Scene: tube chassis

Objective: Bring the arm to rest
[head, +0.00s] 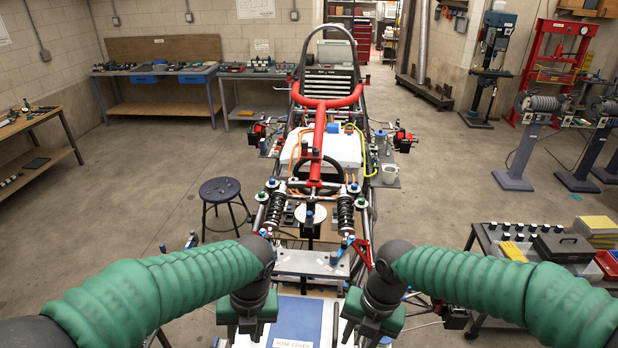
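My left arm comes in from the left in a green ribbed sleeve and bends down at a dark wrist. My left gripper (247,318) is low in the head view, left of a blue panel marked "NOSE COVER" (298,318). My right arm mirrors it from the right. My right gripper (370,325) is to the right of that panel. Both grippers point down and away from the camera, so their fingertips are hidden or too dark to read. I see no object clearly held in either one.
A tube chassis (320,105) with red bars, a steering wheel and shock absorbers (346,212) stretches ahead. A black stool (220,190) stands left of it. A tool cart (490,250) is at right. Workbenches line the left and back walls. Open floor (130,190) lies at left.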

